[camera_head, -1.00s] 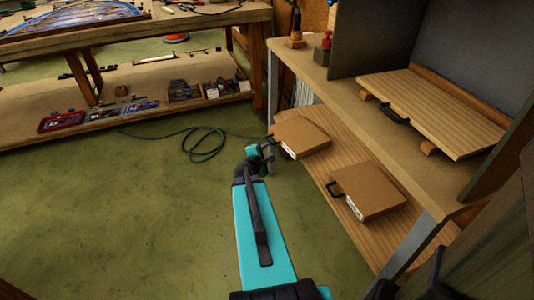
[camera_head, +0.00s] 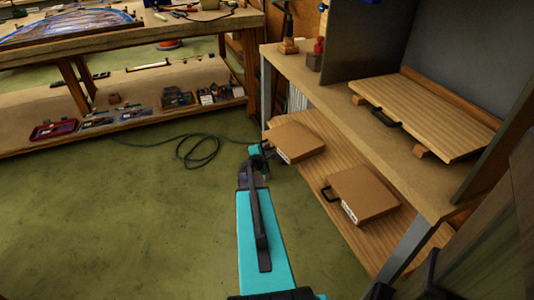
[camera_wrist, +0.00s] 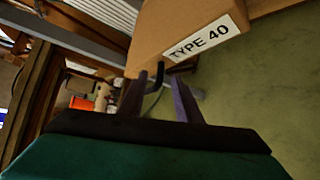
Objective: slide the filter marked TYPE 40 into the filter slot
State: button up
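The filter marked TYPE 40 (camera_wrist: 190,25) is a brown box with a white label and a dark handle (camera_wrist: 157,73). In the head view I take it to be the left box (camera_head: 297,138) on the lower shelf, beside my gripper (camera_head: 262,156). In the wrist view my gripper (camera_wrist: 158,92) is open, with its two dark fingers apart and the handle between or just beyond their tips. I cannot tell whether they touch it. A second brown box (camera_head: 365,192) with a handle lies nearer on the same shelf. I cannot make out the filter slot.
A workbench (camera_head: 120,40) with small items stands at back left. A green cable (camera_head: 195,150) lies on the open floor.

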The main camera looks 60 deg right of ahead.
jog(key=shift+w+d+f, duration=0.1)
jog(key=shift+d+f, duration=0.1)
jog(key=shift+d, duration=0.35)
grip_shut()
jog(key=c, duration=0.7)
grip_release()
grip_shut()
jog(key=shift+r+p, duration=0.3)
jog(key=shift+r, duration=0.35)
jog(key=shift+w+a, duration=0.15)
jog(key=w+a+b, duration=0.3)
jog(key=w+a, duration=0.5)
jog(key=a, duration=0.3)
jog(key=shift+w+a+r, duration=0.3)
jog(key=shift+r, duration=0.15)
dwell(2.1)
jog(key=shift+w+a+r, duration=0.1)
dwell(0.4)
